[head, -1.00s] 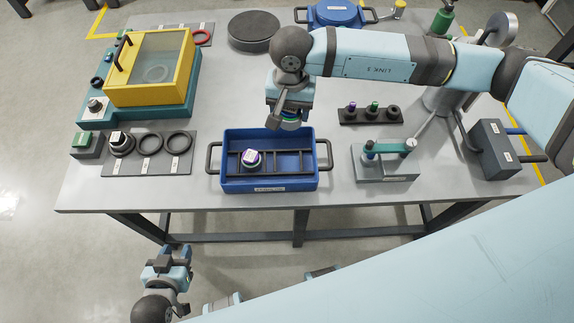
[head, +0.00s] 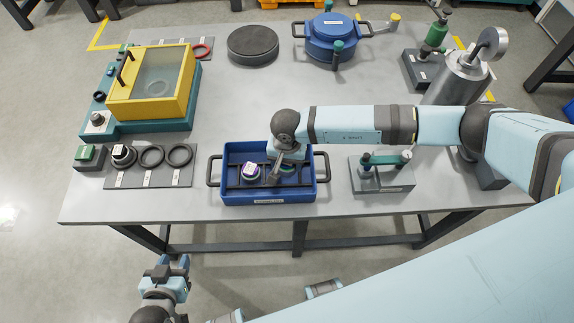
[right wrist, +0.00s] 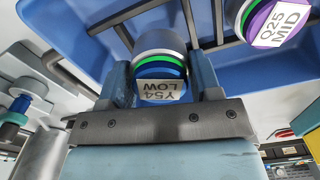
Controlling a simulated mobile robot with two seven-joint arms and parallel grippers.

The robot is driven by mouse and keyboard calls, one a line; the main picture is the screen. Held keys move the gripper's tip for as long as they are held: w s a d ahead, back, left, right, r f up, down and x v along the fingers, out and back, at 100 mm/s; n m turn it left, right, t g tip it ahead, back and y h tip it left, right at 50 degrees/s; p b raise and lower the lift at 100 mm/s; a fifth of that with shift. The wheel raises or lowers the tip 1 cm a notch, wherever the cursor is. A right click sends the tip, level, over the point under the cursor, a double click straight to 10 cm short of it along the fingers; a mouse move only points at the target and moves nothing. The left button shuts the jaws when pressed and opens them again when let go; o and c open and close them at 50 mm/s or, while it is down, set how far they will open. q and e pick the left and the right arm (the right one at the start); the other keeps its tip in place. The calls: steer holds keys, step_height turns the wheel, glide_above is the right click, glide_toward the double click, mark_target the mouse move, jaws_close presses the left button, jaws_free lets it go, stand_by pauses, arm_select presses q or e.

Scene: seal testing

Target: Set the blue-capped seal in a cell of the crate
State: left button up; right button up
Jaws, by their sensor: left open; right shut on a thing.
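The blue-capped seal (right wrist: 160,70) has a grey body, a green ring and a white label reading Y54 LOW. My right gripper (right wrist: 162,80) is shut on it, one finger on each side. In the head view my right gripper (head: 284,175) is low over the right half of the blue crate (head: 270,197) and hides the seal. The crate's dark divider bars show close around the seal in the wrist view; I cannot tell how deep it sits. My left gripper (head: 172,270) is open and empty, in front of the table.
A purple-capped seal (head: 250,171), labelled Q25 MID in the wrist view (right wrist: 270,22), stands in a cell left of my right gripper. A small grey stand (head: 383,178) is right of the crate. Black rings (head: 151,156) lie to the left.

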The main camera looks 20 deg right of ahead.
mark_target(287, 168)
steer(key=shift+f, duration=1.5)
steer(key=shift+f, duration=0.1)
steer(key=shift+f, duration=0.15)
steer(key=o, duration=1.1)
steer(key=shift+o, duration=0.2)
